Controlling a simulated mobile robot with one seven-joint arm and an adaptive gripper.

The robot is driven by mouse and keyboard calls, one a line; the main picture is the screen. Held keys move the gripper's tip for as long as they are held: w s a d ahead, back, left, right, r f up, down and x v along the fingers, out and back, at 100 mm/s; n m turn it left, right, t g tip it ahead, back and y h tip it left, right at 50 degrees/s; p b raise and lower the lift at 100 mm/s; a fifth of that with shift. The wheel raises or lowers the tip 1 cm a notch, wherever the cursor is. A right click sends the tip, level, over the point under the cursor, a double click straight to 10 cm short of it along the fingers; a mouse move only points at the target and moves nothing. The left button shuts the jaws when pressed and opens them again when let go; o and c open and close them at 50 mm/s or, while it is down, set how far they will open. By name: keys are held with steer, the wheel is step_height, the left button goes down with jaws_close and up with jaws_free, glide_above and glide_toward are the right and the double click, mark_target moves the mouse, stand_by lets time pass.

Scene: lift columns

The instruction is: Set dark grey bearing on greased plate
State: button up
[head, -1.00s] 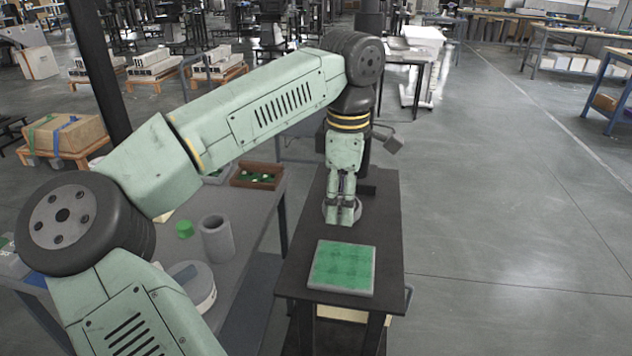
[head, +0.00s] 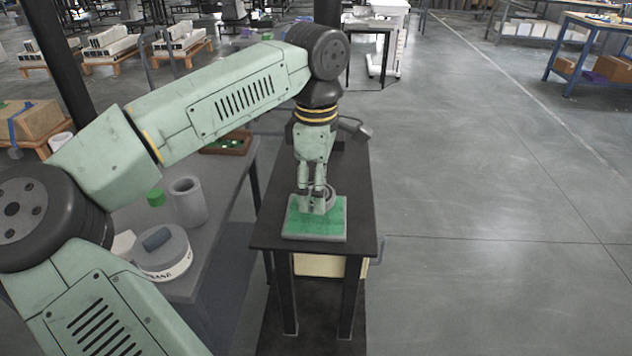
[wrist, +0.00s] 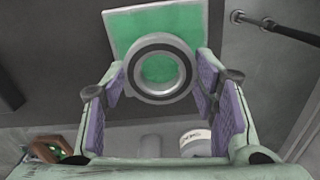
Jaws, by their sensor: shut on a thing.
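The greased plate (head: 331,229) is a square grey plate with a green top, lying on a narrow dark table. My gripper (head: 317,205) is over the plate, pointing down, shut on the dark grey bearing (head: 331,191), which its fingers partly hide in the head view. In the wrist view the bearing (wrist: 160,97) is a ring between the two purple-padded fingers. The plate's green top (wrist: 180,20) shows behind it and through its hole. The ring overlaps the plate's near part in that view. I cannot tell whether the bearing touches the plate.
A grey workbench (head: 222,190) on the left carries a grey cylinder (head: 188,203), a green piece (head: 156,197), a round white tub (head: 163,254) and a brown tray (head: 226,143). Open floor lies to the right.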

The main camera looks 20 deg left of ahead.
steer(key=shift+f, duration=0.7)
steer(key=shift+f+b, duration=0.3)
steer(key=shift+b, duration=0.15)
steer(key=shift+f, duration=0.2)
steer(key=shift+f, duration=0.1)
steer(key=shift+f+b, duration=0.35)
steer(key=shift+b, duration=0.15)
steer(key=shift+f, duration=0.1)
steer(key=o, duration=1.5)
steer(key=shift+o, duration=0.2)
